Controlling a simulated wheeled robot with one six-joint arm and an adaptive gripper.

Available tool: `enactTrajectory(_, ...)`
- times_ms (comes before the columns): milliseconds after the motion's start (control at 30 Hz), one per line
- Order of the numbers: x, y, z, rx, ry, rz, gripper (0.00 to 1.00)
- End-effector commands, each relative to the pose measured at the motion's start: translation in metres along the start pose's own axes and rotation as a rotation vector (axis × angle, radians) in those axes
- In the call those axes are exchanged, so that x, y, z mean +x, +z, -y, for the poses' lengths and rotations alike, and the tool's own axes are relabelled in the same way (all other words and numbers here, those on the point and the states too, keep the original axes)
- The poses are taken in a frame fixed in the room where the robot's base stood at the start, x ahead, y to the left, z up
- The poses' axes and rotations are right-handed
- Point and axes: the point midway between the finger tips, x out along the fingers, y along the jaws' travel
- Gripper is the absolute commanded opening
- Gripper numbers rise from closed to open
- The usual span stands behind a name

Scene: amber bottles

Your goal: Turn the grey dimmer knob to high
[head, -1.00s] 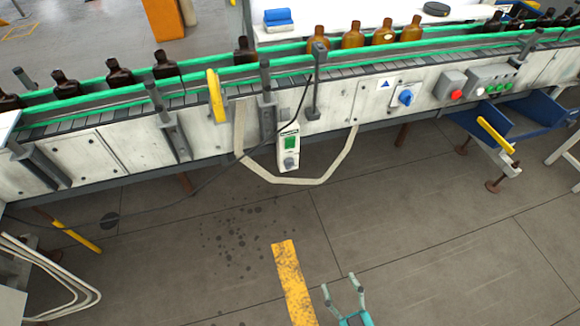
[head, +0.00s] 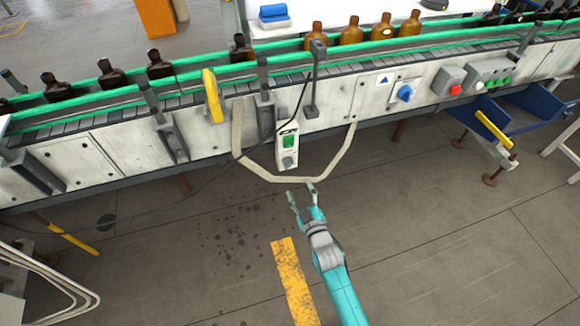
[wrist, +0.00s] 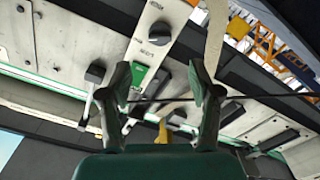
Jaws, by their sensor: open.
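The grey dimmer knob (head: 288,162) is on the lower part of a white control box with a green panel (head: 289,141), which hangs at the front of the conveyor. In the wrist view the knob (wrist: 159,33) shows near the top, beyond the fingertips, with the green panel (wrist: 139,78) partly behind the left finger. Its pointer setting is too small to read. My gripper (head: 301,189) is open and empty, just below and slightly right of the box in the head view, apart from the knob. The gripper (wrist: 161,82) also shows in the wrist view.
A blue knob (head: 405,93) and a red button (head: 456,89) are further right. Amber bottles (head: 351,32) stand on the conveyor.

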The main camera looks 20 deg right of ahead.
Motion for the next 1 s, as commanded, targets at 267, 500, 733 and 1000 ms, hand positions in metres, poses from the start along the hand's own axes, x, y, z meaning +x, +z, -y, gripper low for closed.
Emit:
enactTrajectory(267, 0.042, -0.001, -0.001, 0.001, 0.001, -0.002, 0.63)
enactTrajectory(500, 0.08, -0.001, -0.001, 0.001, 0.0, -0.001, 0.63)
enactTrajectory(733, 0.098, 0.0, 0.0, 0.001, 0.0, 0.0, 0.63)
enactTrajectory(1000, 0.102, 0.0, 0.0, 0.001, 0.0, 0.0, 0.63)
